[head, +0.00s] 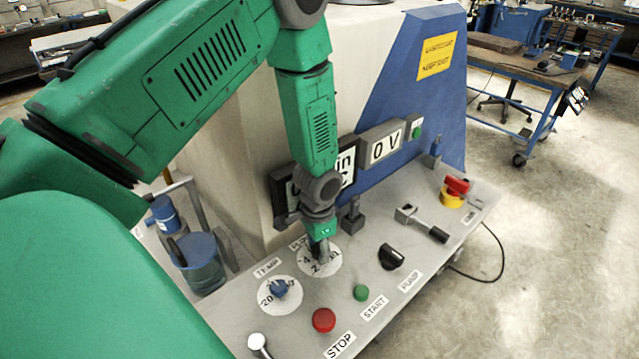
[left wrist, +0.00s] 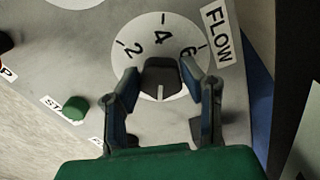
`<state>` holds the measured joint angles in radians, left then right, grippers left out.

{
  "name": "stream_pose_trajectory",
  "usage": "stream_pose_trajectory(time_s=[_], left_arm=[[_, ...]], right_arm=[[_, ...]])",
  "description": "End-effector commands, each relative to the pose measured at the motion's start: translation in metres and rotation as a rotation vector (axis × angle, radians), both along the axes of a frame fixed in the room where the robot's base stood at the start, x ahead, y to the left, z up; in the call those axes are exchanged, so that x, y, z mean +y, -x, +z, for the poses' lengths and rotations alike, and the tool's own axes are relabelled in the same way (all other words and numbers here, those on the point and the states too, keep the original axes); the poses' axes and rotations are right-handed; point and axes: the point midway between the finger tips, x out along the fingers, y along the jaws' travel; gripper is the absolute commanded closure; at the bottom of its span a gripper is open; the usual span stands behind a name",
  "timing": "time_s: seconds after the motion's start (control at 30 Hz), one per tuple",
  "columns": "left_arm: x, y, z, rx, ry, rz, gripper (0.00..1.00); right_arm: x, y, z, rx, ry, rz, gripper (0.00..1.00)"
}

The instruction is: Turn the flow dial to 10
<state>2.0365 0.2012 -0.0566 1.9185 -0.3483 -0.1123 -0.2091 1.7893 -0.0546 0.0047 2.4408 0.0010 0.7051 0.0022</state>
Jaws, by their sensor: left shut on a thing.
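The flow dial's dark knob (left wrist: 161,75) sits on a round white plate (left wrist: 135,62) marked 2, 4 and 6 on its visible side, next to a FLOW label (left wrist: 216,37). In the head view the plate (head: 331,268) is partly covered by my left gripper (head: 320,243), which points down onto the knob. My left gripper (left wrist: 160,82) is shut on the knob, one finger on each side. A pale line shows on the knob's side nearest the gripper. My right gripper is out of view.
A blue TEMP dial (head: 280,288) stands left of the flow dial. A red STOP button (head: 323,320), green START button (head: 361,292) and black pump switch (head: 391,256) lie nearby. Displays (head: 382,148) rise behind; a red-yellow switch (head: 455,190) is at right.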

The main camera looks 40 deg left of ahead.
Motion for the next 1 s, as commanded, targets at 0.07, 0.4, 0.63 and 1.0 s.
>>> stream_pose_trajectory(time_s=[0.07,0.4,0.63,1.0], left_arm=[[0.002,-0.006,0.003,-0.014,-0.002,-0.008,0.94],[0.002,-0.005,0.003,-0.013,-0.003,-0.013,0.94],[0.001,-0.004,0.002,-0.008,-0.002,-0.013,0.44],[0.001,-0.002,0.014,-0.004,0.000,-0.012,0.44]], right_arm=[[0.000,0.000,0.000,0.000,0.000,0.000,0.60],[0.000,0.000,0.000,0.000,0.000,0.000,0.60],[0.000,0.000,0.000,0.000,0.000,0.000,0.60],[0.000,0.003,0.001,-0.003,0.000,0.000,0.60]])
